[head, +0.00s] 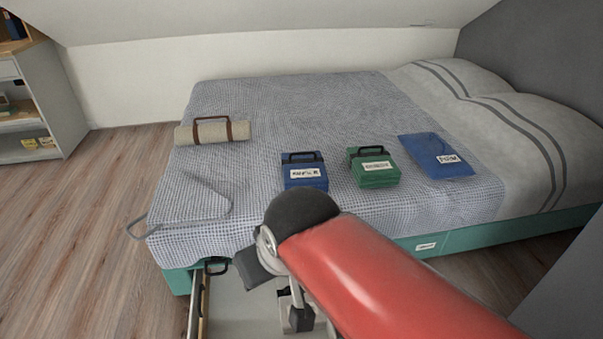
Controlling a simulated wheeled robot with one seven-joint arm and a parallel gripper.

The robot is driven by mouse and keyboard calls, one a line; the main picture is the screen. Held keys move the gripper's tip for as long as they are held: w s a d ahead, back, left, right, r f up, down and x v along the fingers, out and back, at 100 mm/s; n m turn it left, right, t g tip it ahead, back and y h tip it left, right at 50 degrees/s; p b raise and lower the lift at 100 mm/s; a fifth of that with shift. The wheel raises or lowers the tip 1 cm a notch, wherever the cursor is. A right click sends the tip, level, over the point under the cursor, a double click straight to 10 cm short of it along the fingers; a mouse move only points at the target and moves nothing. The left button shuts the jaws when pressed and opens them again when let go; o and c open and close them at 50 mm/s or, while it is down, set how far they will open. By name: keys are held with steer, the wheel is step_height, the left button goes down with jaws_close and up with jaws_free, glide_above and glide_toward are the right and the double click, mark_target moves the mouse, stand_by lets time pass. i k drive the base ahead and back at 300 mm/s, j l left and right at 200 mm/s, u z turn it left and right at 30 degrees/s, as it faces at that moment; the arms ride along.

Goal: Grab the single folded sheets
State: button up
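Two handled packs lie on the bed near its front edge: a blue one (304,172) and, to its right, a green one (373,167). Each has a dark handle and a white label too small to read surely. A flat blue pack (436,156) with a white label lies farther right. I cannot tell which holds the single sheets. My gripper (298,314) is low in front of the bed, over or inside an open drawer (248,312). My red arm hides part of it, and its fingers are unclear.
A rolled beige bundle (212,132) with brown straps lies on the bed's left. A folded checked cloth item (188,203) with a grey loop is at the front left corner. Pillows (520,125) are at right. Shelves (38,95) stand far left; the floor between is clear.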

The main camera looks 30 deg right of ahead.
mark_target(300, 168)
steer(key=l+z, duration=0.45)
steer(key=l, duration=0.85)
steer(key=i+l+z, duration=0.25)
steer(key=i+l, duration=0.15)
steer(key=i+l+z, duration=0.25)
steer(key=i, duration=0.25)
steer(key=k+l, duration=0.05)
steer(key=l, duration=0.05)
